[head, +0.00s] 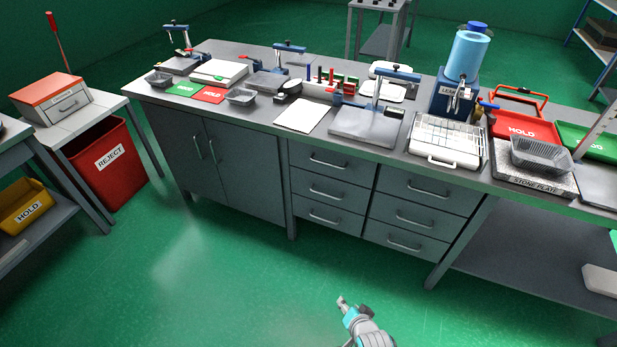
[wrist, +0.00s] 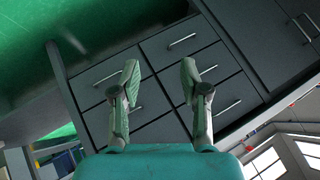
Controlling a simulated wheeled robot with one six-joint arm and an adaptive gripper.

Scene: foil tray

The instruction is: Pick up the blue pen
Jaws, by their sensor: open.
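I cannot make out the blue pen for certain. A small upright blue piece (head: 308,73) shows beside a row of red and dark upright pieces (head: 330,76) at the back middle of the bench, too small to identify. My gripper (head: 342,301) is low in front of the bench, over the green floor and well away from the bench top. In the wrist view my gripper (wrist: 160,80) has its two fingers apart with nothing between them, facing the grey drawers.
The long grey bench (head: 262,112) holds clamp stands, a notepad (head: 301,116), a white rack (head: 447,142), a blue cylinder machine (head: 470,55) and a clear tray (head: 541,154). A red reject bin (head: 105,160) stands left. The floor before the drawers is clear.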

